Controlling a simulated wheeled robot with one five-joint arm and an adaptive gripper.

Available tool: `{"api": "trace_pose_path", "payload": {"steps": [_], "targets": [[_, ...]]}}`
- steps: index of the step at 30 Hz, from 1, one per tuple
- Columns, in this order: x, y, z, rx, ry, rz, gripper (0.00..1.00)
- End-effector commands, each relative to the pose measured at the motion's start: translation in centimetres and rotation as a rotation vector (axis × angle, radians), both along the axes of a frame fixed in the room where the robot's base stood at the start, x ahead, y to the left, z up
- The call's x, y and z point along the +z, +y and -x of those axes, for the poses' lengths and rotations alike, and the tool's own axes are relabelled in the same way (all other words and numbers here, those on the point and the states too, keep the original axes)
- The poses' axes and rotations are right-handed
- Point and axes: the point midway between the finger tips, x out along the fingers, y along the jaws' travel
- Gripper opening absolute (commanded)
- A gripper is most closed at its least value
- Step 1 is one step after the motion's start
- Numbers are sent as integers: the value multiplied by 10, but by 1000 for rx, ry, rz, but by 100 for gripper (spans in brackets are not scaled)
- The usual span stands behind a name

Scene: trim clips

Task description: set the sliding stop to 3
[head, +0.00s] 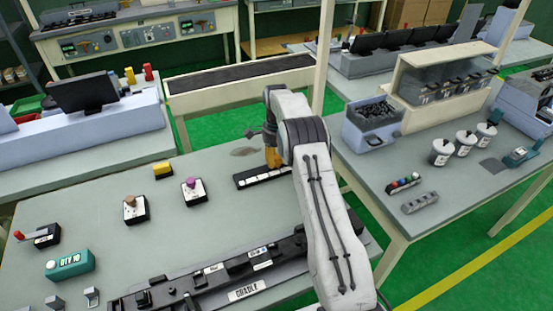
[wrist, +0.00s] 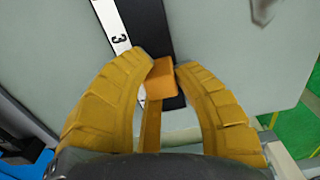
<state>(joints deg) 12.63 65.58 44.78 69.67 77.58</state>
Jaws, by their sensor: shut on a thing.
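The sliding stop is an orange block (wrist: 160,78) on a black rail (wrist: 148,25) in the wrist view. A white scale strip (wrist: 106,14) runs along the rail with a printed 3 (wrist: 118,40). The block sits a little nearer to me than the 3, close to the strip's visible end. My yellow gripper (wrist: 166,72) is shut on the block, one finger on each side. In the head view my gripper (head: 272,158) is down at the rail (head: 250,181), and my arm hides the rail's right end. The block cannot be made out there.
A black cradle fixture (head: 190,283) lies along the table's front. Two small knob boxes (head: 194,190) (head: 135,209), a yellow block (head: 163,170) and a teal counter (head: 70,264) stand to the left. A second table (head: 430,170) with white pots stands to the right.

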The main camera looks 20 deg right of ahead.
Motion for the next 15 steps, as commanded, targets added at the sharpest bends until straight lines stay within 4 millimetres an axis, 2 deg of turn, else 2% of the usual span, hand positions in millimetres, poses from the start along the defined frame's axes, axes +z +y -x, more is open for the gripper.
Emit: {"api": "trace_pose_path", "payload": {"steps": [5, 12, 15], "targets": [[0, 3, -1, 1, -1, 0, 0], [-1, 37, -1, 4, -1, 0, 0], [0, 41, -1, 1, -2, 0, 0]]}}
